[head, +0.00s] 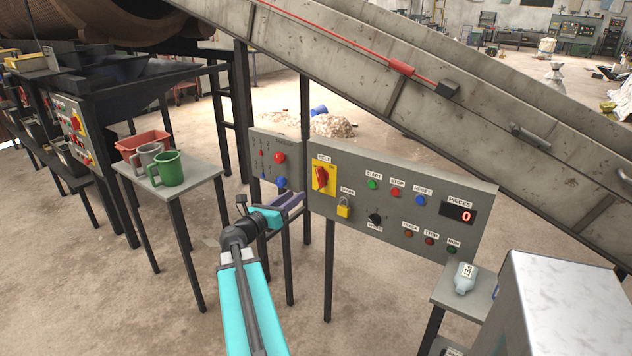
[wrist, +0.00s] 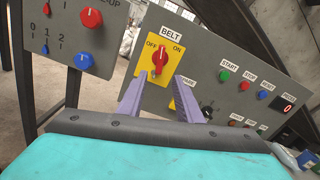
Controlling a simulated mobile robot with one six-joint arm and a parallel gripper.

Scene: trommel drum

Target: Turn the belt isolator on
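The belt isolator is a red rotary handle (head: 321,178) on a yellow plate under a BELT label, at the upper left of the grey control panel (head: 467,187). In the wrist view the red handle (wrist: 160,57) stands roughly upright in the picture, between the OFF mark on the left and the ON mark on the right. I cannot tell for sure which mark it points at. My gripper (head: 299,197) is open and empty, in front of the panel's left edge. In the wrist view its two lilac fingers (wrist: 160,97) are spread below the handle, apart from it.
A yellow padlock (head: 343,208) hangs under the SPARE label, below right of the isolator. A black knob (head: 375,219), buttons and a display (head: 459,214) reading 0 are further right. A smaller panel (head: 262,148) with red and blue knobs adjoins left. Mugs stand on a side table (head: 205,171).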

